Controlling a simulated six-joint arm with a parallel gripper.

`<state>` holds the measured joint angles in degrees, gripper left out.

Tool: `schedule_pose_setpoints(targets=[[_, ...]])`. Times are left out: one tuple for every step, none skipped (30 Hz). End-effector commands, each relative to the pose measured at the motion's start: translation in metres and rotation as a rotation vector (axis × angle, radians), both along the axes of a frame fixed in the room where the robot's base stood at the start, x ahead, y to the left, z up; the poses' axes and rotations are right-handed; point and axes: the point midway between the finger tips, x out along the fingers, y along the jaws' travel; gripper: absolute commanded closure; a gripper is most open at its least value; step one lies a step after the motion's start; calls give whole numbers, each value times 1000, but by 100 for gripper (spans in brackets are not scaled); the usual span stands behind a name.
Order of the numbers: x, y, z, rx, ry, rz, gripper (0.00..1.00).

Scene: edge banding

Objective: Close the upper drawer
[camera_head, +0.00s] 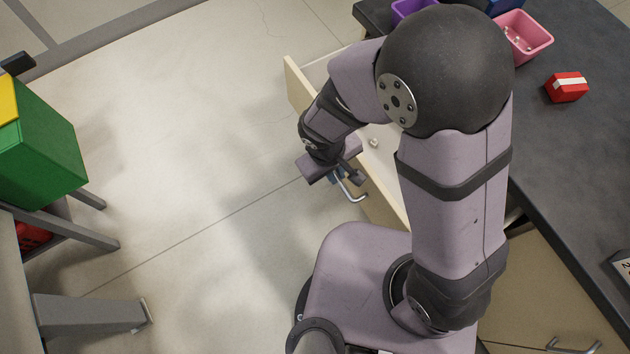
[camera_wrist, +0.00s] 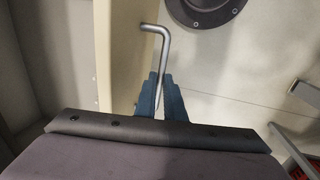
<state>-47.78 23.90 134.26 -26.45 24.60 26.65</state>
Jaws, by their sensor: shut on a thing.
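The upper drawer (camera_head: 296,88) is pulled out from under the dark counter, with a cream front and a pale inside. Its bent metal handle (camera_head: 350,188) sticks out from the drawer front. My gripper (camera_head: 338,176) is at the handle, mostly hidden under my wrist in the head view. In the wrist view its two blue fingers (camera_wrist: 160,97) are shut around the handle (camera_wrist: 163,50), close to the drawer front (camera_wrist: 122,60). My arm hides much of the drawer's middle. A small round light thing (camera_head: 373,143) lies inside the drawer.
The dark counter (camera_head: 575,160) holds a pink bin (camera_head: 523,36), a purple bin (camera_head: 410,8) and a red box (camera_head: 567,87). A lower handle (camera_head: 573,347) shows on the cabinet at bottom right. A green box (camera_head: 40,140) stands at left. The floor between is clear.

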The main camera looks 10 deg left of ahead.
Motion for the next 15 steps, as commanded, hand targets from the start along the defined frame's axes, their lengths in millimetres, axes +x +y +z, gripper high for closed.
schedule_pose_setpoints(targets=[[12,-12,2,-1,-1,-11,100],[18,-18,2,-1,-1,-11,100],[26,-26,2,-1,-1,-11,100],[31,-32,2,-1,-1,-11,100],[38,-38,2,-1,-1,-11,100],[45,-46,2,-1,0,-11,100],[51,-52,3,-1,-1,-11,100],[57,-58,3,-1,-1,-11,100],[65,-66,3,-1,-1,-10,100],[70,-72,3,-2,0,-9,100],[76,-77,3,-1,-1,-9,100],[83,-84,3,-1,0,-8,100],[88,-89,3,-1,0,-8,100],[94,-94,4,0,-1,-8,100],[100,-101,3,0,0,-7,100]])
